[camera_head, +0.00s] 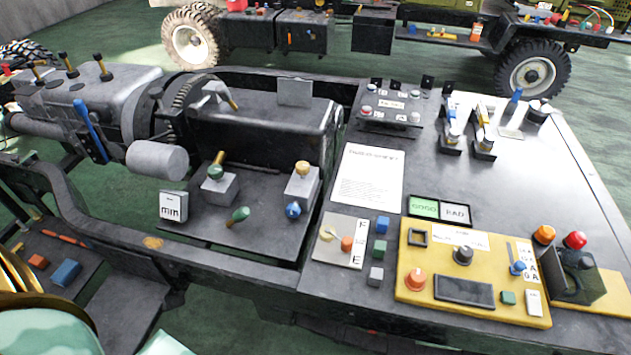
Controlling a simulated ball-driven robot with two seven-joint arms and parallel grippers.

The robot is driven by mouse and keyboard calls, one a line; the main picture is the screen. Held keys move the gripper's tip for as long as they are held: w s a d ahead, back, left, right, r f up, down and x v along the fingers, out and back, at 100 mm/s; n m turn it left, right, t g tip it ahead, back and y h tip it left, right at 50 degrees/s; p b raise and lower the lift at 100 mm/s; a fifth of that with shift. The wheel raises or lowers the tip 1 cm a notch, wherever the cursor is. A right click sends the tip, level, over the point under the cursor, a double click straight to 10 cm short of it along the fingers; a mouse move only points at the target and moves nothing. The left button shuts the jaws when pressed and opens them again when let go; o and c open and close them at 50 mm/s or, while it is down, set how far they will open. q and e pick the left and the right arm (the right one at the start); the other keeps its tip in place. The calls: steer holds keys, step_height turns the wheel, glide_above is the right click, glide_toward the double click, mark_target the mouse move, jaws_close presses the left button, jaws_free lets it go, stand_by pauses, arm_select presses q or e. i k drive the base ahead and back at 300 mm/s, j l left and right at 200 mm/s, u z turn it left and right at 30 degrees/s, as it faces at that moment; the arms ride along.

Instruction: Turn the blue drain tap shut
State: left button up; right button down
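A small blue tap knob (293,210) sits low on the front of a grey block (303,187) with a brass cap (302,168) on top. The block stands on the dark plate in front of the black cylinder. Whether the tap is open or shut is too small to tell. A long blue lever (90,128) leans on the side of the grey engine housing at the left; it could also be read as a blue handle. Neither of my grippers shows in this view, and nothing touches the knob or the lever.
A green knob (237,215) and a second grey block (219,187) stand left of the blue knob. A label block (173,206) stands further left. The dark bench (320,250) on the right carries a yellow control panel (420,255). Free air lies in front of the plate.

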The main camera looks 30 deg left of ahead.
mark_target(293, 210)
steer(key=u, duration=1.3)
